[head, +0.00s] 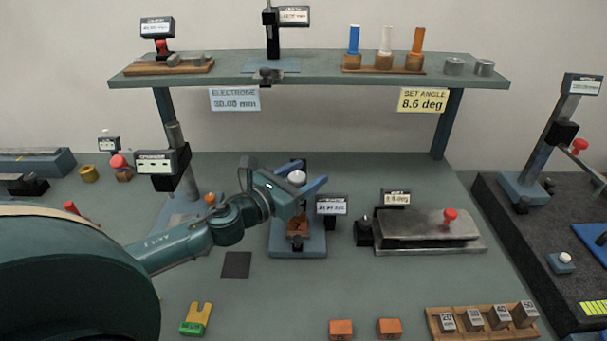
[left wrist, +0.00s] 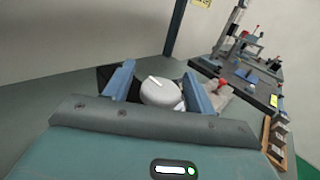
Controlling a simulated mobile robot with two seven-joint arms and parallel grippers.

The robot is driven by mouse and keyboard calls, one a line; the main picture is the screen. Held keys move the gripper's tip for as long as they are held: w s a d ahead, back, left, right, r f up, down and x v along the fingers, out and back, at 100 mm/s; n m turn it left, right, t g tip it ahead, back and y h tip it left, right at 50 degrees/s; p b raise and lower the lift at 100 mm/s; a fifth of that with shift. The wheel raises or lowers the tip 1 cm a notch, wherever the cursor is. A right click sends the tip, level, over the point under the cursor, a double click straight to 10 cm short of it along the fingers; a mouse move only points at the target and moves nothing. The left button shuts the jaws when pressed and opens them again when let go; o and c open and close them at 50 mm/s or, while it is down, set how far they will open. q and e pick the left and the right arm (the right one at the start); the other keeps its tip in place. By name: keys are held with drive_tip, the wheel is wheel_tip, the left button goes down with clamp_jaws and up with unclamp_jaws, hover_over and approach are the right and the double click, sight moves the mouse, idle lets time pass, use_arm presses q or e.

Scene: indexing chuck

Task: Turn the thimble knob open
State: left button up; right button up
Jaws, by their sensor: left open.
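The white thimble knob (head: 297,177) tops a small blue-based device (head: 290,247) with a dark display (head: 332,205) at its right. A copper-coloured block (head: 297,228) sits low in that device. My left gripper (head: 304,175) is at the knob with its blue fingers apart. In the left wrist view the round knob (left wrist: 160,93), with a white bar mark on top, shows between the two open fingers (left wrist: 157,84). I cannot tell whether either finger touches it. The gripper and wrist hide part of the device. My right gripper does not show.
A grey plate fixture with a red knob (head: 450,214) stands to the right. A shelf (head: 300,80) spans the back. Orange blocks (head: 341,329) and a wooden block rack (head: 470,311) lie in front. A dark square pad (head: 236,265) lies left of the device.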

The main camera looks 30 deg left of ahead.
use_arm(q)
drive_tip(key=shift+c, duration=0.5)
drive_tip(key=c, duration=0.9)
drive_tip(key=shift+n+y, duration=0.3)
drive_tip(key=shift+y, duration=0.2)
